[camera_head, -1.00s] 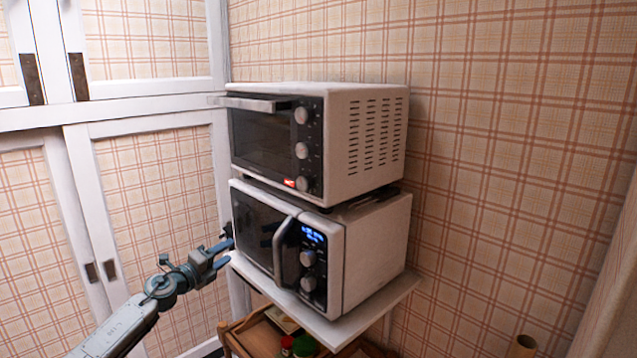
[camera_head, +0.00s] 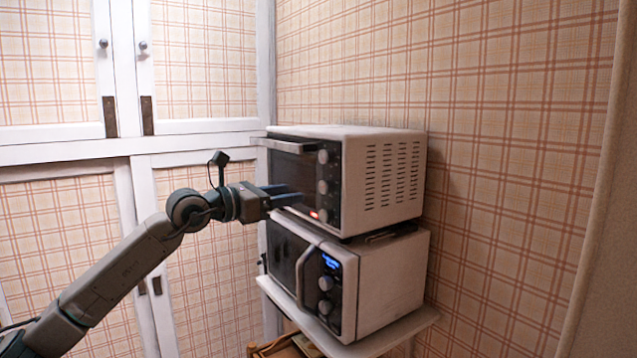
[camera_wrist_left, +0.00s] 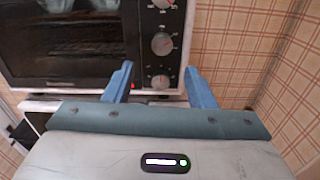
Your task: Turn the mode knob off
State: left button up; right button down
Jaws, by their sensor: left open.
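The white toaster oven (camera_head: 375,165) stands on top of the microwave. Its dark front panel carries three round knobs in a column: top knob (camera_head: 323,156), middle knob (camera_head: 322,187) and bottom knob (camera_head: 320,215). No label tells me which is the mode knob. My left gripper (camera_head: 297,194) is in front of the oven door, near the panel. In the left wrist view the open blue fingers (camera_wrist_left: 158,68) frame the bottom knob (camera_wrist_left: 160,82), with the middle knob (camera_wrist_left: 162,43) just above. Neither knob looks gripped. My right gripper is not visible.
The microwave (camera_head: 390,285), with a lit blue display and two knobs, sits below on a white shelf (camera_head: 390,340). The oven's door handle (camera_head: 285,145) juts out above my gripper. White cabinets (camera_head: 205,125) stand at left. A plaid wall is behind.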

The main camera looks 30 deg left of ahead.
aim_at(322, 188)
pick_arm(q)
jog(key=p+x, duration=0.2)
jog(key=x, duration=0.1)
jog(key=p+x, duration=0.3)
jog(key=x, duration=0.1)
jog(key=shift+w+d+r, duration=0.25)
jog(key=shift+w, duration=0.05)
jog(key=shift+w+d+f+p, duration=0.1)
jog(key=shift+w+d+p, duration=0.05)
jog(key=shift+w+p, duration=0.25)
jog(key=shift+w+f, duration=0.1)
jog(key=shift+w, duration=0.05)
jog(key=c, duration=1)
jog(key=shift+o, duration=0.2)
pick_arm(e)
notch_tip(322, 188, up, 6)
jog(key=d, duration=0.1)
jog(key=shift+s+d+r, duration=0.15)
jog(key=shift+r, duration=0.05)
